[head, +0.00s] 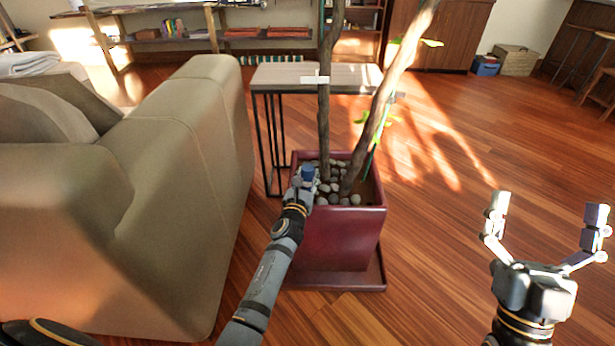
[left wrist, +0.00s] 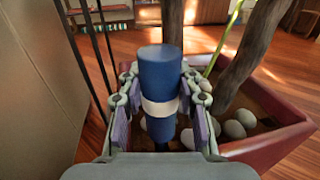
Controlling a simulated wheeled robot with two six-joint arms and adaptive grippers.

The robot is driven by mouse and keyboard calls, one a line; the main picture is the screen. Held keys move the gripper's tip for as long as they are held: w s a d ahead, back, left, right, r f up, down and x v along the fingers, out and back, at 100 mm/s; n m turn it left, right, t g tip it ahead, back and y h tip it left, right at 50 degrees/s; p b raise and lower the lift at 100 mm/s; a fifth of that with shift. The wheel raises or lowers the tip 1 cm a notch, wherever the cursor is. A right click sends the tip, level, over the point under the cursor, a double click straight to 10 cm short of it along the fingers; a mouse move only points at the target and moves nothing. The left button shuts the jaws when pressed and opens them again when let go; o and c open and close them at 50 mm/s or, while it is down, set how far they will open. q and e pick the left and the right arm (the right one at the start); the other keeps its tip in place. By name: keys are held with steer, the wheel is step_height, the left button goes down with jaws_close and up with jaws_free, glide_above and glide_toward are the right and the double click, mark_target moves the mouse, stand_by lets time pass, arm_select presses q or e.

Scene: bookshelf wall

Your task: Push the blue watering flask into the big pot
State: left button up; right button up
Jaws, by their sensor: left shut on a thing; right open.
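The big pot (head: 340,238) is a square dark red planter with soil, grey pebbles and two trunks in it. It also shows in the left wrist view (left wrist: 265,151). The blue watering flask (left wrist: 160,85) is a blue cylinder with a pale band, upright between my left fingers. In the head view the flask (head: 308,173) is a small blue top at the pot's left part. My left gripper (head: 303,182) is shut on the flask, over the pot's near left area by the pebbles. The flask's lower tip is partly hidden by my gripper. My right gripper (head: 547,215) is open and empty, right of the pot.
A beige sofa (head: 180,150) stands close on the left of my left arm. A side table (head: 315,76) with thin black legs stands behind the pot. Two tree trunks (head: 380,105) rise from the pot. The wooden floor at the right is clear.

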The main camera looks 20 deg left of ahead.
arm_select(q)
steer(key=o, duration=1.2)
steer(key=shift+f, duration=0.1)
steer(key=shift+o, duration=0.7)
steer(key=o, duration=0.3)
steer(key=shift+s+r+p, duration=0.2)
steer(key=shift+s+p, duration=0.15)
steer(key=s+p, duration=0.1)
steer(key=s, duration=0.1)
steer(key=s+r+p, duration=0.1)
steer(key=s, duration=0.3)
steer(key=shift+d+r+p, duration=0.25)
steer(key=shift+r+p, duration=0.1)
steer(key=shift+p, duration=0.05)
steer(key=shift+s, duration=0.15)
